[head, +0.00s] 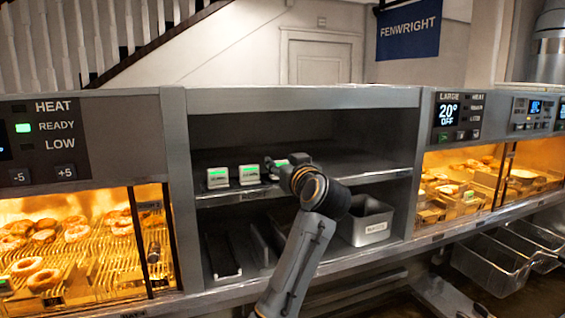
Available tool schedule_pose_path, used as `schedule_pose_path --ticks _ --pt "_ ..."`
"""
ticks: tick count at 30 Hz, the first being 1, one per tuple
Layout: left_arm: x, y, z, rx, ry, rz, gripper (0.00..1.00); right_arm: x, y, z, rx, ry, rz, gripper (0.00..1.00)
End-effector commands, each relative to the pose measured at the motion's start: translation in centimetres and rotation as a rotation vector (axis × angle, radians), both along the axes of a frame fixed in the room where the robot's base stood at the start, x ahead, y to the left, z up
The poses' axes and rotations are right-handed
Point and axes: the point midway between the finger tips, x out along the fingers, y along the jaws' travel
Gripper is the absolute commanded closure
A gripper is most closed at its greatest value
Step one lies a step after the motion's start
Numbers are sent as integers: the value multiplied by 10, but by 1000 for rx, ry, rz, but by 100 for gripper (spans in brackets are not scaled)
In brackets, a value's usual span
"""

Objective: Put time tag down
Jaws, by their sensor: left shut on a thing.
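Two white time tags with green displays, one on the left (218,179) and one beside it (249,176), stand upright on the upper shelf (348,172) of the middle cabinet. A third time tag (281,162) shows in part just right of them, behind my wrist. My left gripper (271,166) is at this third tag and shut on it; its fingers are small and partly hidden. I cannot tell whether the held tag touches the shelf. My right gripper is not in view.
Lower shelf holds a dark tray (221,257) and a labelled metal bin (367,221). The upper shelf is clear right of my wrist.

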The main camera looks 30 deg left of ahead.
Motion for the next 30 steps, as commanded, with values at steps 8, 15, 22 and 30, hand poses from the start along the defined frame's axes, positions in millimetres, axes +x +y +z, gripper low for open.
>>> schedule_pose_path --ticks 8,15,22,30 --pt "0 0 -2 -1 1 0 46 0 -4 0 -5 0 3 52" --pt "0 -1 1 0 0 0 46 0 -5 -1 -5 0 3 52" --pt "-26 -30 -4 -2 -4 -4 46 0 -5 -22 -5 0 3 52" --pt "-65 -70 -4 -3 -1 -2 46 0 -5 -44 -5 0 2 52"
